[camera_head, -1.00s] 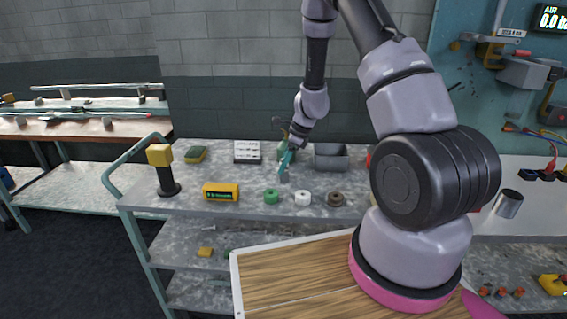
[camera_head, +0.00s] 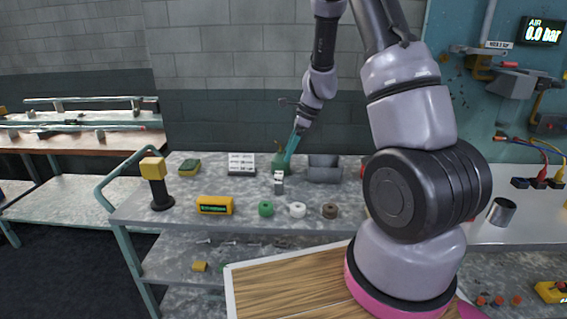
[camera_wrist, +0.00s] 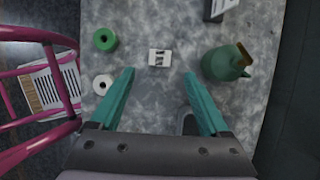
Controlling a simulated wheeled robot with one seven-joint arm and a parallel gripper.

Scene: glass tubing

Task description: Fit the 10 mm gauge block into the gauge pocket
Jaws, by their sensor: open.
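A small pale block with dark marks (camera_head: 279,183) stands on the grey bench top, behind the green and white rolls. It also shows in the wrist view (camera_wrist: 159,57). It may be the gauge block or its holder; I cannot tell which. My gripper (camera_head: 290,158) is above the bench, behind and to the right of this block. In the wrist view my gripper (camera_wrist: 158,72) is open, with nothing between its teal fingers. A white rack with dark slots (camera_head: 242,164) stands further back left. I cannot clearly identify the gauge pocket.
A green jug (camera_wrist: 225,63) stands close to my fingers. A green roll (camera_head: 266,208), white roll (camera_head: 297,210) and brown roll (camera_head: 329,211) line the front. A yellow box (camera_head: 214,205) lies left, a grey bin (camera_head: 324,170) at the back right.

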